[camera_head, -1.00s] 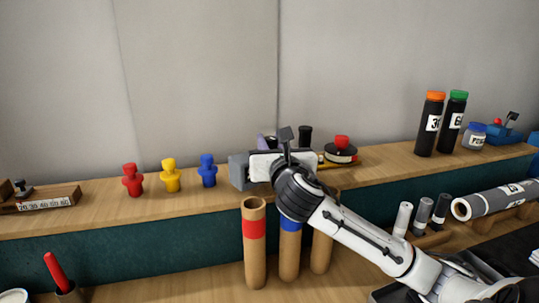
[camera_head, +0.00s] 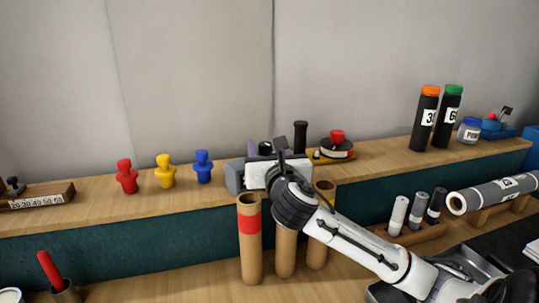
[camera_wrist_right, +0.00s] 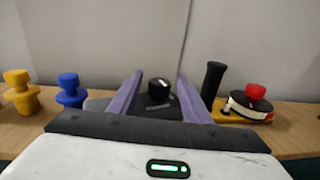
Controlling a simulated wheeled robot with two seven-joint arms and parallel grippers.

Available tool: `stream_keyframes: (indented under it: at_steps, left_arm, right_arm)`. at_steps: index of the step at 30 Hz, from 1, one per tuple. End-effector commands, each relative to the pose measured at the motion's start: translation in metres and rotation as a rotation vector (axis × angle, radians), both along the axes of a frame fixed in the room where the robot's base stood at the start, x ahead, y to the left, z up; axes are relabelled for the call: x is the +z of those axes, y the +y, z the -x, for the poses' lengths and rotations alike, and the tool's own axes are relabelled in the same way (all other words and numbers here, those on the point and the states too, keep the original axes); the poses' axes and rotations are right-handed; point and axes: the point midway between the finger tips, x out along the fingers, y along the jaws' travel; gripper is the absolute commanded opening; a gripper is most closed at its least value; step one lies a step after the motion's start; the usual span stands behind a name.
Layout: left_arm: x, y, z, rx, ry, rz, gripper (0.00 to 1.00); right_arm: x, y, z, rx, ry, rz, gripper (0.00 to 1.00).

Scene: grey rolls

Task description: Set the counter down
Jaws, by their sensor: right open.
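A small black object with a round top (camera_wrist_right: 159,93), which I take to be the counter, stands on the wooden shelf. It shows in the head view (camera_head: 265,148) just behind my right gripper, which partly covers it. My right gripper (camera_wrist_right: 158,85) is open. In the right wrist view its two purple fingers stand on either side of the object, with a visible gap on both sides. A dark base or pad shows beneath it, partly hidden by the gripper body. My left gripper is not in view.
A black upright handle (camera_head: 300,137) and a red-knobbed round device (camera_head: 337,146) stand close right. Red (camera_head: 126,176), yellow (camera_head: 165,171) and blue (camera_head: 203,168) pegs stand left. Dark bottles (camera_head: 425,120) are farther right.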

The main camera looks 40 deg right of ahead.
Motion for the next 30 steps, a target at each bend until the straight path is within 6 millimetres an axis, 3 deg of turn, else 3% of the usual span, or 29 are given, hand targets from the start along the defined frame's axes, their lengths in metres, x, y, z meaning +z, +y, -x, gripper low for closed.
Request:
stream_keyframes:
  at_steps: [13, 15, 21, 30]
  left_arm:
    - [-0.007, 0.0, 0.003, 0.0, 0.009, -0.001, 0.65]
    - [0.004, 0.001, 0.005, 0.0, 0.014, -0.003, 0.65]
    - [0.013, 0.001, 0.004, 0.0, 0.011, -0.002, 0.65]
    - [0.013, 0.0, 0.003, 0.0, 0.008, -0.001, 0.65]
  right_arm:
    - [-0.001, 0.049, 0.074, 0.003, 0.001, -0.001, 0.44]
    - [0.003, 0.055, 0.082, 0.003, 0.006, -0.002, 0.44]
    - [0.001, 0.063, 0.095, 0.0, 0.002, -0.001, 0.44]
    - [-0.001, 0.064, 0.097, 0.0, 0.0, -0.001, 0.44]
